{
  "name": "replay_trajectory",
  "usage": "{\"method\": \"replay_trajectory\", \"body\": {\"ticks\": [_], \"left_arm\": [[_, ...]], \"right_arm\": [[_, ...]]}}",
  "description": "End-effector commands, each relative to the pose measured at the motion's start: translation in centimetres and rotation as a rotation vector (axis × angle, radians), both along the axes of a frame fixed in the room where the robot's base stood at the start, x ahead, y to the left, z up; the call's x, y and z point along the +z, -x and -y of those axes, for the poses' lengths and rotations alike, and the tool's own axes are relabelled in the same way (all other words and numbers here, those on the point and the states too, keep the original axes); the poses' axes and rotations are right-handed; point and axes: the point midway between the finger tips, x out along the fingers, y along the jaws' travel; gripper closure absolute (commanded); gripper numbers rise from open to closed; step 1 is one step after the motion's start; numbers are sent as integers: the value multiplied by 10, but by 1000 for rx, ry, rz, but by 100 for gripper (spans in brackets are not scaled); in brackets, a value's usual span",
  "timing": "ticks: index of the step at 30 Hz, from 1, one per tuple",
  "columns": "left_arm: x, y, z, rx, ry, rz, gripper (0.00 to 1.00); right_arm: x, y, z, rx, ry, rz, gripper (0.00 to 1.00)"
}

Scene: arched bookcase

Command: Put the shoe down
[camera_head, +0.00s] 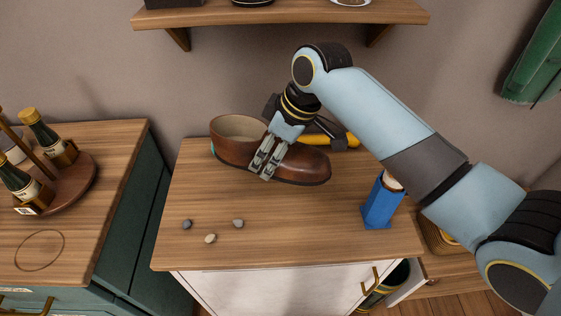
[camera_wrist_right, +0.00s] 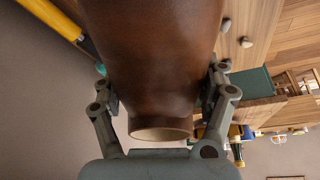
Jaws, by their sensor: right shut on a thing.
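The brown leather shoe (camera_head: 312,166) is over the back middle of the wooden cabinet top (camera_head: 300,235), its opening to the left and its toe to the right. My right gripper (camera_head: 261,172) is shut on the shoe, with its fingers across the shoe's middle. In the right wrist view the shoe (camera_wrist_right: 155,60) fills the space between the two fingers of the right gripper (camera_wrist_right: 160,88). I cannot tell whether its sole touches the wood. My left gripper is not in view.
Three small stones (camera_head: 210,238) lie at the front left of the top. A blue box (camera_head: 378,206) stands at the right. A yellow-handled tool (camera_head: 352,140) lies behind the shoe. A wall shelf (camera_head: 290,14) hangs above. Bottles (camera_head: 42,133) stand on the left counter.

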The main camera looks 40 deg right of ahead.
Motion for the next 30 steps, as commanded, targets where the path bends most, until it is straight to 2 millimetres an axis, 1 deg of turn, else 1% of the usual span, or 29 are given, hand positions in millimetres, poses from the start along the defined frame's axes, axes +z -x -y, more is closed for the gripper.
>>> {"method": "replay_trajectory", "body": {"ticks": [2, 4, 9, 12, 14, 17, 18, 21, 25, 30], "left_arm": [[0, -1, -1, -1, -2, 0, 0], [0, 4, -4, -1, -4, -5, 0], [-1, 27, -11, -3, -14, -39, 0], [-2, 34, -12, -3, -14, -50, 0], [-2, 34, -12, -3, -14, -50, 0], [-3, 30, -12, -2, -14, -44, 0], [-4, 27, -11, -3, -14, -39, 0], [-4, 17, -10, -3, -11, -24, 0], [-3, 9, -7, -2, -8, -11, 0], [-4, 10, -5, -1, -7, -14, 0]], "right_arm": [[-5, 1, -1, 0, -2, -5, 65], [-16, 1, -1, -1, -3, -8, 65], [-48, 1, -1, -2, -3, -7, 65], [-58, 1, -1, 0, -2, -5, 65], [-64, 0, -1, 0, -2, -4, 65], [-81, 1, -1, -1, -2, -7, 65], [-87, 1, -1, -1, -2, -6, 65], [-98, 1, -1, -1, -2, -4, 65], [-100, 0, -1, 0, -1, -2, 65], [-100, 1, -1, 0, -1, -2, 65]]}}
